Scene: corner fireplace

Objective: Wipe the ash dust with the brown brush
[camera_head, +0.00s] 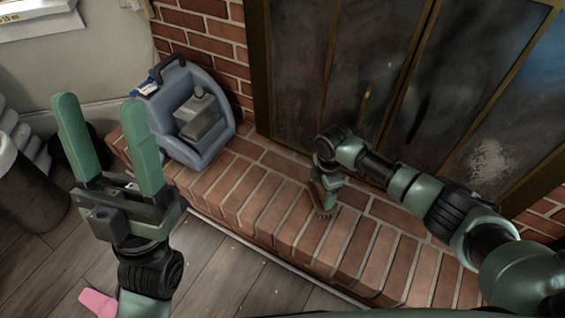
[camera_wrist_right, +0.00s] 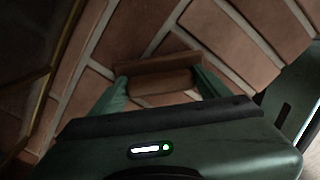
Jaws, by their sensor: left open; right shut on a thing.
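The brown brush (camera_head: 323,205) is in my right gripper (camera_head: 328,188), low over the brick hearth in front of the fireplace doors. In the right wrist view the brush (camera_wrist_right: 160,80) lies across between the two green fingers of my right gripper (camera_wrist_right: 163,86), which are shut on it. Whether its bristles touch the bricks I cannot tell. A pale speckled patch, looking like ash dust (camera_head: 488,160), shows on the dark right door, to the right of the brush. My left gripper (camera_head: 100,102) is open and empty, raised at the left.
The raised brick hearth (camera_head: 290,225) runs below the dark fireplace doors (camera_head: 320,65). A blue-grey container (camera_head: 208,150) with grey items stands on its left end. A dark bin (camera_head: 25,190) is at far left. A pink object (camera_head: 98,302) lies on the wooden floor.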

